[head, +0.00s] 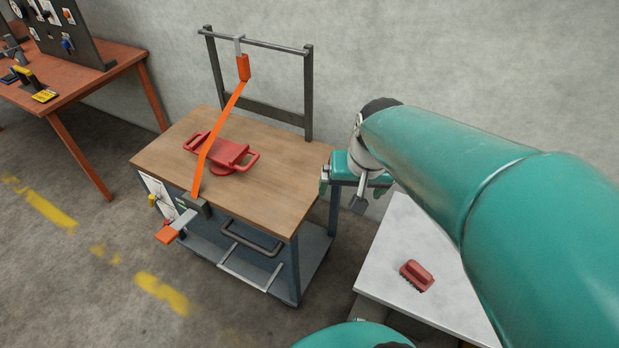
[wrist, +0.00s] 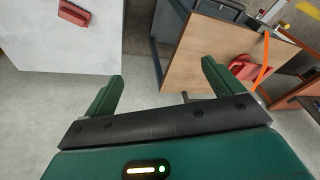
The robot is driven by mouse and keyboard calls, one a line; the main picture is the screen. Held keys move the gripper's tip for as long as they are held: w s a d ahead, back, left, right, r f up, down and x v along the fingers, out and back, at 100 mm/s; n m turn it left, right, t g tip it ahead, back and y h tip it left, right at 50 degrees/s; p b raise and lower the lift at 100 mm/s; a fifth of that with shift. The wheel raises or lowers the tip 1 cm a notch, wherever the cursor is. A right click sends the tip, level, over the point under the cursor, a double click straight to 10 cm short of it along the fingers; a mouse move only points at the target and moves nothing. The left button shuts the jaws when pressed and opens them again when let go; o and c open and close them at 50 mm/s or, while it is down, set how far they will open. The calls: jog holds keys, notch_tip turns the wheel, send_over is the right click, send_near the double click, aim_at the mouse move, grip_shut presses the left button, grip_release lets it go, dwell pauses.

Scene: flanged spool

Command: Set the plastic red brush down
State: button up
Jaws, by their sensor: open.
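The red brush (head: 417,275) lies on the pale table (head: 394,240) at the lower right of the head view, with dark bristles along its lower edge. In the wrist view the brush (wrist: 74,14) is at the upper left on the same pale surface. My gripper (wrist: 160,82) is open and empty, its two green fingers wide apart. In the head view my gripper (head: 352,196) is between the wooden-topped cart and the pale table, apart from the brush. My arm partly covers the pale table's right side.
A wooden-topped cart (head: 285,195) carries a red two-handled flanged spool (head: 229,155) with an orange strap (head: 220,130) over it. A dark frame (head: 308,90) rises at its back. An orange-brown bench (head: 95,88) stands far left. Floor at left is clear.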

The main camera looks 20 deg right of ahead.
jog(key=s+a+r+n+t, duration=0.2)
jog(key=s+a+r+n, duration=0.2)
jog(key=a, duration=0.5)
jog(key=v, duration=0.2)
jog(key=shift+s+r, duration=0.2)
jog(key=shift+s, duration=0.25)
dwell(0.4)
